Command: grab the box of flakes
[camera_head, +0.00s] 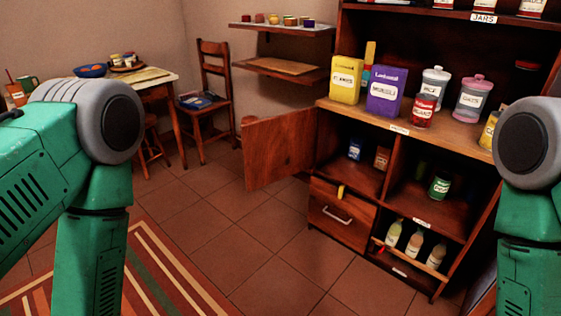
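The box of flakes (346,80) is a yellow box with a white label that appears to read "FLAKES". It stands upright on the counter of the dark wood cabinet (352,110), at the counter's left end. A purple box (386,92) stands to its right, and a thin colourful item (368,62) is behind it. My green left arm fills the left side of the view and my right arm is at the right edge. Neither gripper shows in the picture. Both arms are well apart from the box.
A red-labelled jar (423,108) and lidded jars (472,98) share the counter. A cabinet door (280,148) hangs open to the left below it. A chair (207,100) and a table (160,84) stand at the back left. The tiled floor (270,235) before the cabinet is clear.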

